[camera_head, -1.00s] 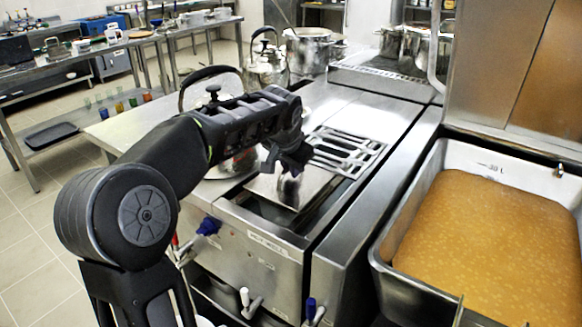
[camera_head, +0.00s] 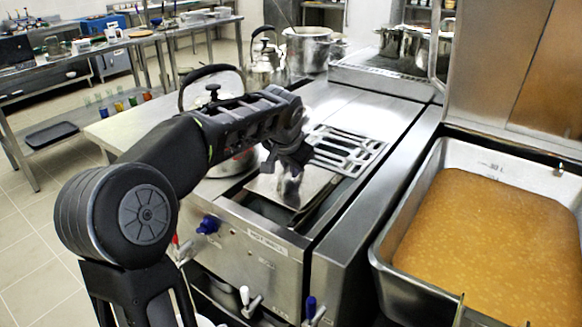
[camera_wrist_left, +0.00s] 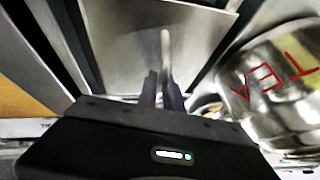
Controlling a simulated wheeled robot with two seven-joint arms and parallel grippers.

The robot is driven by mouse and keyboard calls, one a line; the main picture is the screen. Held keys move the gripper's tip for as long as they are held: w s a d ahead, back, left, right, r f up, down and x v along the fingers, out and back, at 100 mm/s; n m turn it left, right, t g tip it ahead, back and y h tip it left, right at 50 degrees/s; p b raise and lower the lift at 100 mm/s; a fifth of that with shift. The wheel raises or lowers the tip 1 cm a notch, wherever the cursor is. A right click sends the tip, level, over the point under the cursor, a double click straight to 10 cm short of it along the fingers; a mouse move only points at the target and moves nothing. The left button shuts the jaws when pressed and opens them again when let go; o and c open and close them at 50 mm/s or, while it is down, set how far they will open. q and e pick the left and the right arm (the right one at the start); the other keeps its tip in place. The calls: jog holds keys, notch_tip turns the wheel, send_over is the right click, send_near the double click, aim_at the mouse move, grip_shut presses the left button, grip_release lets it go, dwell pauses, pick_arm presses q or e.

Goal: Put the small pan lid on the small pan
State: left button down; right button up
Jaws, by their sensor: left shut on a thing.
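My left gripper (camera_head: 290,168) is above the steel counter unit. It is shut on the thin upright handle (camera_wrist_left: 165,50) of a flat steel plate (camera_head: 313,186), which looks like the small pan lid. The plate also fills the upper middle of the left wrist view (camera_wrist_left: 120,35). It lies over or just above the opening in the counter, and I cannot tell whether it touches the rim. I cannot make out the small pan for certain; the plate and arm hide much of the opening. My right gripper is not in view.
A kettle marked TEA (camera_wrist_left: 270,85) stands close beside the gripper, largely behind my arm in the head view. A slotted grate (camera_head: 347,150) lies behind the plate. A large tray of orange-brown liquid (camera_head: 475,245) is at right. Pots (camera_head: 310,50) stand at the back.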

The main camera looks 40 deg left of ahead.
pick_arm(q)
jog(key=shift+f, duration=0.3)
jog(key=c, duration=1.4)
grip_release()
jog(key=shift+r, duration=0.1)
jog(key=v, duration=0.7)
jog(key=shift+s+d+r, duration=0.1)
jog(key=shift+s+r, duration=0.1)
jog(key=shift+r, duration=0.05)
